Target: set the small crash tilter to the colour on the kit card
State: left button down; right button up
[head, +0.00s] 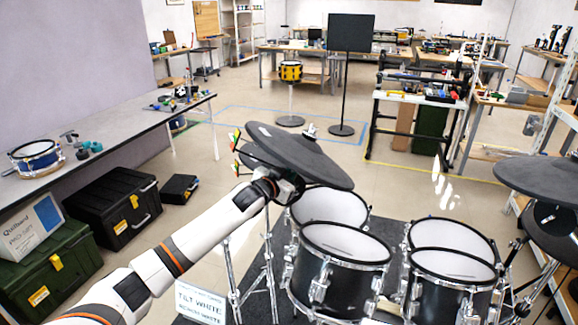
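The kit card (200,303) stands at the bottom, left of the drums; its first line reads "TILT WHITE" and the smaller line under it is hard to read. A dark cymbal pad (315,163) hangs tilted over the left drums, with a second dark pad (252,158) partly under it. Which is the small crash I cannot tell. Small coloured marks (236,137) in green, yellow, red and white show at their left edge. My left gripper (291,189) is just under the larger pad; its fingers are too hidden to judge. My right gripper is out of view.
Black drums with white heads (345,243) fill the front middle. More cymbal pads (541,180) hang at the right. A music stand (350,34) and a yellow drum (290,72) stand behind. Black case (105,210) and green case (45,265) sit at the left.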

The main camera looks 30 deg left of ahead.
pick_arm(q)
jog(key=c, duration=1.5)
grip_release()
jog(key=s+r+b, duration=0.2)
jog(key=s, duration=1)
jog(key=shift+d+b, duration=0.15)
jog(key=shift+b, duration=0.2)
